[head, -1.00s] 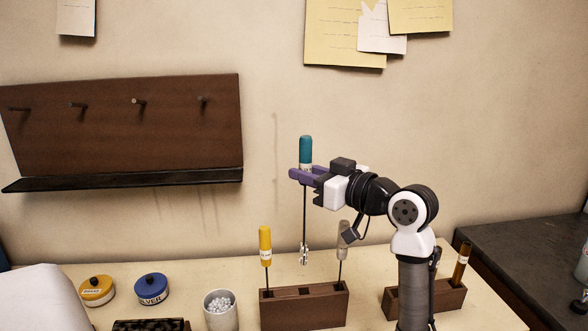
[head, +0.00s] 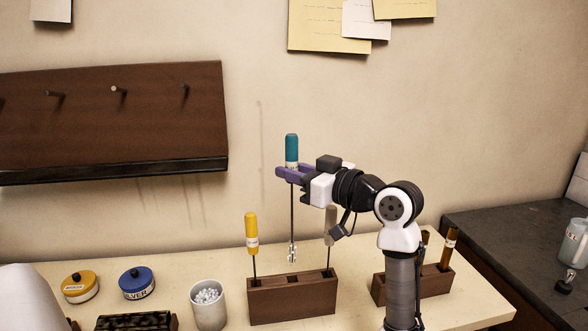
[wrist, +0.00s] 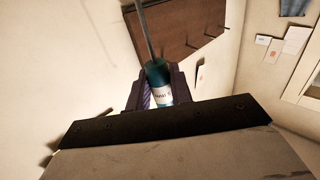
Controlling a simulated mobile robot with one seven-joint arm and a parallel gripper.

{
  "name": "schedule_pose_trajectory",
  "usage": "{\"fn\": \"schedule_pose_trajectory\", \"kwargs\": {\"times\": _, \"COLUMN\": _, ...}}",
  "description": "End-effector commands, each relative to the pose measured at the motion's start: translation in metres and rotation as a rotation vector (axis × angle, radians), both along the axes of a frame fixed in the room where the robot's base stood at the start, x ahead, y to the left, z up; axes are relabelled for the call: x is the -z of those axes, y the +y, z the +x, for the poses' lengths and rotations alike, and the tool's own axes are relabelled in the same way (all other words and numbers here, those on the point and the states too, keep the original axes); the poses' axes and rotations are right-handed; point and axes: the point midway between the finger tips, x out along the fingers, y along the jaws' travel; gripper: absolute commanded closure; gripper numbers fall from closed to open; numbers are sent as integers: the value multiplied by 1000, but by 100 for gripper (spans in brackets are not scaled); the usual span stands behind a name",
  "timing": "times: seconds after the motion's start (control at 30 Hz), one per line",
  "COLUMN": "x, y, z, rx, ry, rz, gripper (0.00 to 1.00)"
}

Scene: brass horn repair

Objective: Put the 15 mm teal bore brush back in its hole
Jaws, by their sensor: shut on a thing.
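My gripper (head: 290,173) is shut on the teal bore brush (head: 292,150), gripping its handle near the white label. The brush hangs upright, its thin rod pointing down and its bristle tip just above a wooden block (head: 292,300). In the wrist view the teal handle (wrist: 157,75) sits between the purple fingers; the label is too small to read. The block holds a yellow-handled brush (head: 251,232) at its left and a grey-handled brush (head: 330,225) at its right. A dark middle hole (head: 291,279) lies between them, almost under the tip.
A second wooden block (head: 437,284) with brown-handled tools stands right, partly behind my arm. A cup of white beads (head: 208,310), a yellow tin (head: 80,287) and a blue tin (head: 137,282) stand left. A pegboard (head: 110,120) hangs behind.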

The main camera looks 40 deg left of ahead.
Motion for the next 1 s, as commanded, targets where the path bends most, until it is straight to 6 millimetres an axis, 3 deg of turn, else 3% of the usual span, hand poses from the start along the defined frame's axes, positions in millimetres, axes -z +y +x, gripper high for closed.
{"fn": "schedule_pose_trajectory", "kwargs": {"times": 0.1, "x": 17, "y": 0, "z": 0, "rx": 0, "ry": 1, "rz": 0, "gripper": 100}}
{"fn": "schedule_pose_trajectory", "kwargs": {"times": 0.3, "x": 28, "y": 0, "z": 0, "rx": 0, "ry": 1, "rz": 0, "gripper": 100}}
{"fn": "schedule_pose_trajectory", "kwargs": {"times": 1.0, "x": 29, "y": 0, "z": 0, "rx": 0, "ry": 0, "rz": 0, "gripper": 100}}
